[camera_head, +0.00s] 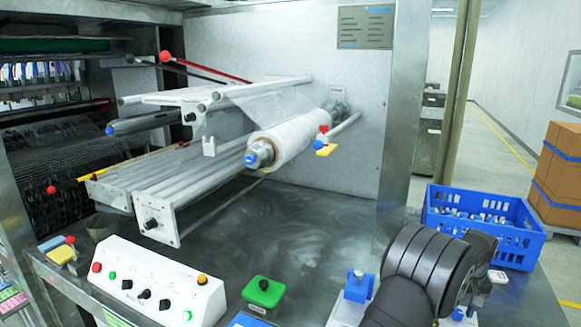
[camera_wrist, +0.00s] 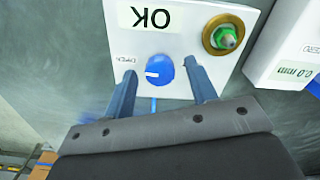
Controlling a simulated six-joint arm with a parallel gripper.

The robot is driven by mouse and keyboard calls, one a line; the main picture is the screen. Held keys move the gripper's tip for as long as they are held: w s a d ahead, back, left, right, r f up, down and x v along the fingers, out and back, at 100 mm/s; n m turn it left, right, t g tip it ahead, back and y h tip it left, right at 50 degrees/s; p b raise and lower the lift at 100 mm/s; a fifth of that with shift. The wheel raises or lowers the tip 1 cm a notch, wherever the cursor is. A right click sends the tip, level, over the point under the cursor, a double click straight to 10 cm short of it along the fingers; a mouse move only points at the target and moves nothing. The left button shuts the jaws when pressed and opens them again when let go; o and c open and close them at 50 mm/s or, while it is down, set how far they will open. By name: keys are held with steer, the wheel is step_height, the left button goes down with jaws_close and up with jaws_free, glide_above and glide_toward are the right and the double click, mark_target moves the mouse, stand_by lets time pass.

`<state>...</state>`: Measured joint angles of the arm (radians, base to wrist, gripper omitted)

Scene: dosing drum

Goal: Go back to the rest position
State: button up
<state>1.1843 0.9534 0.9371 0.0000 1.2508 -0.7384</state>
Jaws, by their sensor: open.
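My gripper (camera_wrist: 159,69) is open in the wrist view, with one finger on each side of a blue round knob (camera_wrist: 160,72) that has a white pointer mark. The knob is on a white box (camera_wrist: 100,65) with an "OK" label, upside down in this view. Whether the fingers touch the knob cannot be told.
A brass fitting with a green centre (camera_wrist: 224,36) sits beside the knob. A blue crate (camera_head: 440,205) of small parts stands at right. A white control panel (camera_head: 140,280), a green button box (camera_head: 263,293) and a blue-topped fixture (camera_head: 357,285) line the front. The steel table's middle (camera_head: 285,220) is clear.

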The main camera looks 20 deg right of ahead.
steer(key=m, duration=1.4)
stand_by(0.5)
stand_by(0.4)
